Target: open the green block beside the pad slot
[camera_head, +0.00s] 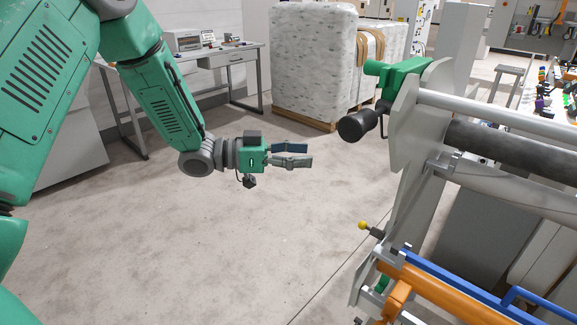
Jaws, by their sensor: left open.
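My left gripper (308,154) is open and empty, held above the bare floor left of the gantry, with its fingers pointing right. A green housing (398,74) with a black cylinder (358,126) sits at the top of the gantry's end plate, apart from the gripper. A small green piece (383,283) shows low on the gantry near the orange roller, partly hidden by the frame. I cannot tell which of these is the green block, and no pad slot is clear. My right gripper is not in view.
The gantry's grey end plate (408,128), yellow knob (363,225), orange roller (447,294) and blue bar (450,283) fill the right side. A wrapped pallet load (312,65) and a desk (225,58) stand behind. The floor (220,240) between is clear.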

